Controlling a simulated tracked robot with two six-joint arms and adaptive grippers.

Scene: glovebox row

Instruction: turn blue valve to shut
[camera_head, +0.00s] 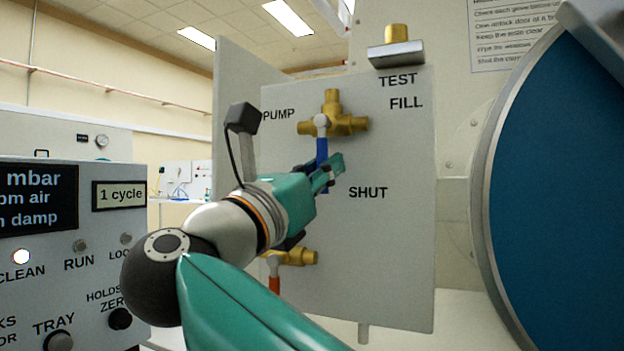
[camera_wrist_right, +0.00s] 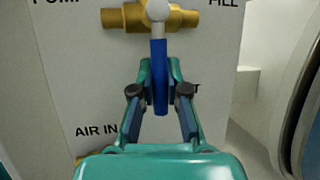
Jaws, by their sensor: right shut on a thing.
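The blue valve has a brass body (camera_head: 346,122) on the grey panel, between the labels PUMP and FILL. Its blue lever (camera_head: 322,150) hangs straight down from a pale hub, beside the SHUT label (camera_head: 368,193), which lies to its lower right. My right gripper (camera_head: 326,174) is shut on the lower part of the lever. In the right wrist view the lever (camera_wrist_right: 159,70) stands between the two fingers (camera_wrist_right: 160,98), and the gripper partly hides the SHUT label. My left gripper is not in view.
A second brass valve (camera_head: 298,257) with a red lever (camera_head: 274,284) sits lower on the panel, partly behind my arm. A large round blue door (camera_head: 570,180) stands at the right. A control box (camera_head: 75,240) with knobs is at the left.

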